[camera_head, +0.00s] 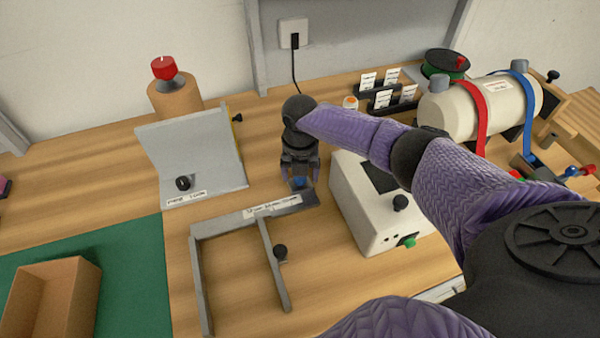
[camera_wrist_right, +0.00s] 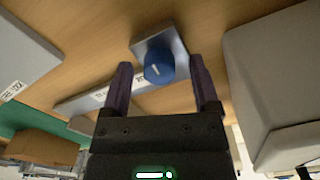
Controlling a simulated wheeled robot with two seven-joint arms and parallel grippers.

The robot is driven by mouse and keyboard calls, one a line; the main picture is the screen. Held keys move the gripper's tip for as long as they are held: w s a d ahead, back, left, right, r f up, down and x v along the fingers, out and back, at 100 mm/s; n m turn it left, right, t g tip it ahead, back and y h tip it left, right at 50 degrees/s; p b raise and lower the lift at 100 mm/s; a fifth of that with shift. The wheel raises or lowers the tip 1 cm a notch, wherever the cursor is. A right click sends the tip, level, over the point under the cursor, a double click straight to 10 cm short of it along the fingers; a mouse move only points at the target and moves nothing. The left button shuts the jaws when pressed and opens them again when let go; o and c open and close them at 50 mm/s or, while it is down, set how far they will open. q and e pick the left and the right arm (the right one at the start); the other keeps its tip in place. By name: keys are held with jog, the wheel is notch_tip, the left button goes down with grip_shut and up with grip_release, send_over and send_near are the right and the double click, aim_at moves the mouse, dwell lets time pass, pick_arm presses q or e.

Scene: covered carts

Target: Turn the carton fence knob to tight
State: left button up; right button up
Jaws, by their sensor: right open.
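The carton fence (camera_head: 196,270) looks like a grey flat frame lying on the wooden bench, with a white label on its back bar. A round blue knob (camera_head: 299,183) stands on the plate at the bar's right end. In the right wrist view the blue knob (camera_wrist_right: 160,70) carries a short white line, tilted. My right gripper (camera_head: 299,172) is at the blue knob from above. Its open fingers (camera_wrist_right: 160,66) lie on either side of the knob, with gaps showing. The label text is too small to read. My left gripper is out of view.
A black knob (camera_head: 280,252) sits on the frame's inner bar. A white box (camera_head: 365,215) with a black knob stands close on the right. A grey angled plate (camera_head: 195,150) stands at left, behind a green mat (camera_head: 130,270) with a brown carton (camera_head: 50,300).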

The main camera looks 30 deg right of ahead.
jog(key=shift+c, duration=0.4)
grip_shut()
